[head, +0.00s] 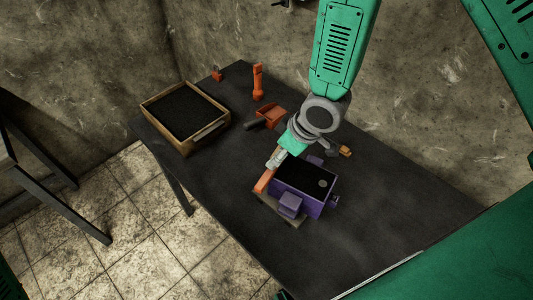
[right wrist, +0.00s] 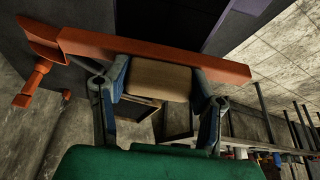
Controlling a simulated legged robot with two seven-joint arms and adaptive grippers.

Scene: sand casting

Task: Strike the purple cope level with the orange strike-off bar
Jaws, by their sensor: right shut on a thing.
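The purple cope (head: 310,207) sits on the dark table, with black sand (head: 300,174) in its open top and a small pale round spot near the sand's right end. The orange strike-off bar (head: 263,181) is at the cope's left edge. My right gripper (head: 274,162) is shut on the bar above that edge. In the right wrist view the bar (right wrist: 165,52) runs across the fingers, with a tan block (right wrist: 158,80) between them. Part of the cope (right wrist: 250,6) shows beyond it. I cannot tell whether the bar touches the cope's rim. My left gripper is not in view.
A wooden tray of black sand (head: 205,134) stands at the table's left end. An orange upright tool (head: 258,82), an orange scoop (head: 271,115) and a small orange-brown piece (head: 346,151) lie along the back. The table (head: 375,215) is clear right of the cope.

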